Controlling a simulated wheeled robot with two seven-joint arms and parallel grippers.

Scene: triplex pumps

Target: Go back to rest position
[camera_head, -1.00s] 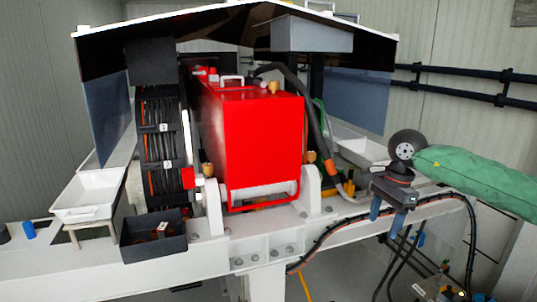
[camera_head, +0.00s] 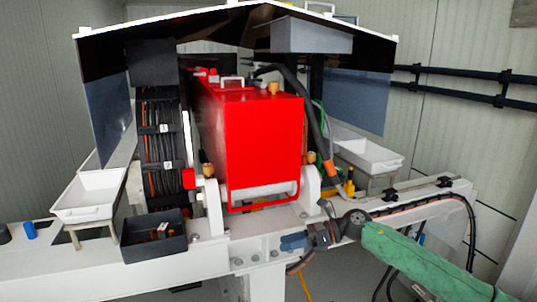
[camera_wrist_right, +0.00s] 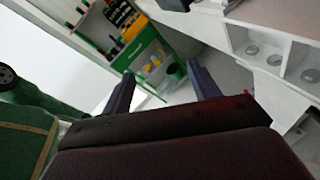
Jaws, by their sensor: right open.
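My right gripper (camera_head: 294,242) is in front of the white beam (camera_head: 445,200), below the red tank (camera_head: 262,145) and a little to its right. Its blue-grey fingers point left in the head view, and its arm in a green sleeve comes in from the lower right. In the right wrist view the two fingers of the gripper (camera_wrist_right: 163,88) stand well apart with nothing between them. My left gripper is not in view.
A dark bin (camera_head: 153,247) with small parts sits on the beam at left. White trays stand at left (camera_head: 90,195) and right (camera_head: 365,152). A black cable (camera_head: 471,225) hangs at right. A green cabinet (camera_wrist_right: 150,62) shows beyond the fingers.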

